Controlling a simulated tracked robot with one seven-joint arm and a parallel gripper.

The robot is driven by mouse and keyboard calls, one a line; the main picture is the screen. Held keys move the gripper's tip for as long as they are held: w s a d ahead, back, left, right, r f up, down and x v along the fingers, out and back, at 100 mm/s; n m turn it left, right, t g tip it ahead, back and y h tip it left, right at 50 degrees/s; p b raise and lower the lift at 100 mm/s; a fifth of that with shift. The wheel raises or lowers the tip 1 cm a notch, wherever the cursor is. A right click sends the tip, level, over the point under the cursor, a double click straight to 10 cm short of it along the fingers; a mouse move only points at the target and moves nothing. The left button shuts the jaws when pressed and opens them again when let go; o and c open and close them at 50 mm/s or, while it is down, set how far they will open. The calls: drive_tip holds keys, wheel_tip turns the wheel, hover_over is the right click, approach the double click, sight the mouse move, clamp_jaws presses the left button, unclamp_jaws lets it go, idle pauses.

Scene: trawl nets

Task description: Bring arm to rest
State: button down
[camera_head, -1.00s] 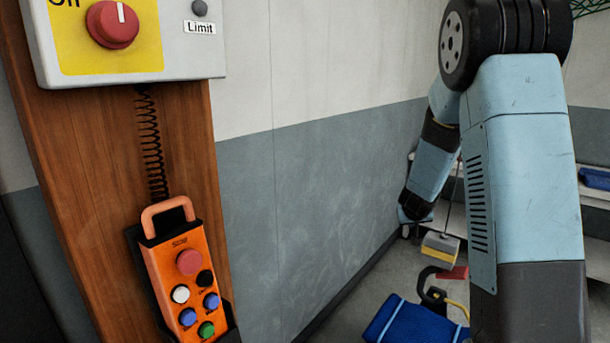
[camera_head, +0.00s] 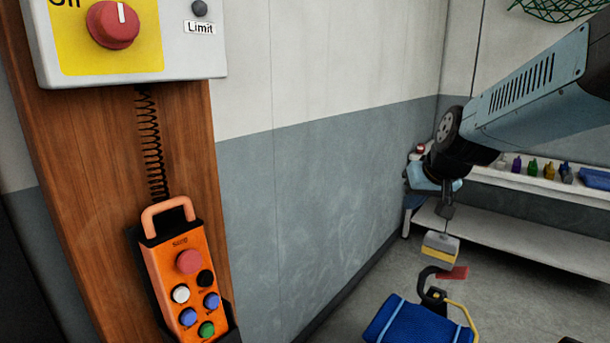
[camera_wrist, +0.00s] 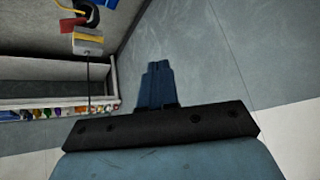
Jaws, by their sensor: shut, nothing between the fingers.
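My gripper (camera_wrist: 158,85) is shut and empty in the wrist view, its two blue fingers together in front of the grey wall. In the head view my arm reaches in from the upper right and bends down near the wall corner. Its far end is partly hidden behind the dark joint, and I cannot make out the fingers there.
An orange button pendant (camera_head: 182,268) sits in its holder on a wooden post (camera_head: 95,190) at left. A grey-and-yellow block (camera_head: 440,247) hangs on a cable close to my arm. A shelf (camera_head: 530,186) with bottles lines the back wall. A blue padded thing (camera_head: 415,325) is below.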

drive_tip(key=s+r+g+h, duration=0.1)
drive_tip(key=s+r, duration=0.1)
drive_tip(key=s, duration=1.5)
drive_tip(key=shift+s, duration=0.3)
drive_tip(key=c, duration=1.9)
unclamp_jaws()
drive_tip(key=shift+d+r, duration=0.1)
